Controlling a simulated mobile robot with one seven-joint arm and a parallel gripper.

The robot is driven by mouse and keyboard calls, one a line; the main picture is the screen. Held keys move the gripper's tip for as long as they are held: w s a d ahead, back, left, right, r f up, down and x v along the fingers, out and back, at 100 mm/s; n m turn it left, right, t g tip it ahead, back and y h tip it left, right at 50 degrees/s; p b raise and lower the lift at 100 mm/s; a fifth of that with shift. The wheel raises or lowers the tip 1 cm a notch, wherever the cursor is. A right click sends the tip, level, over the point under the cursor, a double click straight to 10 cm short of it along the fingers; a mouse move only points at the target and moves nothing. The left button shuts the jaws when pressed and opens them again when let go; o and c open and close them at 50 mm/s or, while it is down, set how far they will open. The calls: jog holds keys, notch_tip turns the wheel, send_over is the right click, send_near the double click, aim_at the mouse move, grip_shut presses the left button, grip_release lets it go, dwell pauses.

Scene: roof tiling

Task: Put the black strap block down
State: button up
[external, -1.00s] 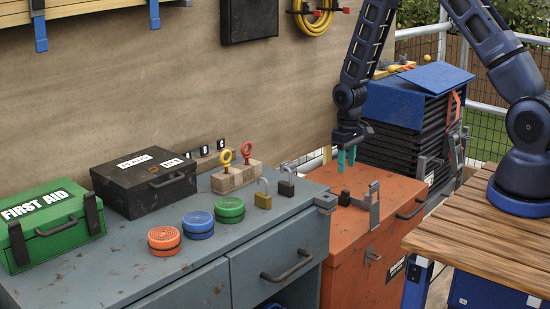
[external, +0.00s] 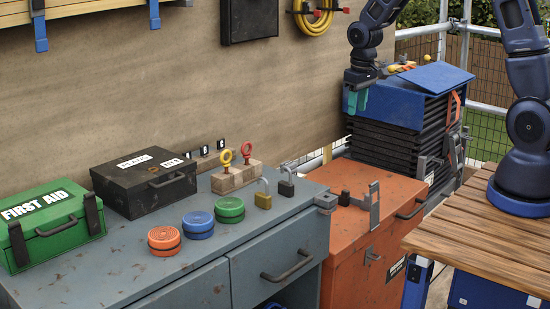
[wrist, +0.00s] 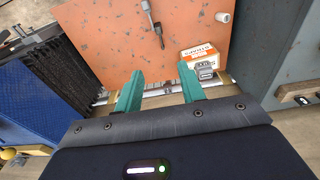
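My gripper (external: 356,102) is raised in front of the wall, left of the blue-topped stack. In the wrist view its teal fingers (wrist: 160,88) are apart, with nothing between them. A small black block (external: 344,198), which looks like the strap block, stands on the left part of the orange chest's lid (external: 388,184), well below my gripper. In the wrist view a small dark piece (wrist: 158,30) on the lid appears to be this block. A grey upright latch (external: 374,206) is beside it on the lid.
The blue-topped dark stack (external: 400,135) stands close to my gripper. A box with an orange and white label (wrist: 197,55), a grey piece on it, lies by the chest's edge. The grey workbench (external: 285,222) holds padlocks, coloured discs and cases.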

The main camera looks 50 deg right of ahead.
jog(key=s+a+r+t, duration=0.1)
jog(key=s+r, duration=0.6)
jog(key=r, duration=0.2)
jog(key=s+a+r+t, duration=0.1)
jog(key=s+r, duration=0.6)
jog(key=r, duration=0.3)
jog(key=s+r, duration=0.3)
jog(key=s, duration=0.5)
jog(key=s+a+r+t, duration=0.1)
jog(key=s+r, duration=0.2)
jog(key=s, duration=0.4)
jog(key=shift+s+t, duration=0.3)
jog(key=shift+s, duration=0.05)
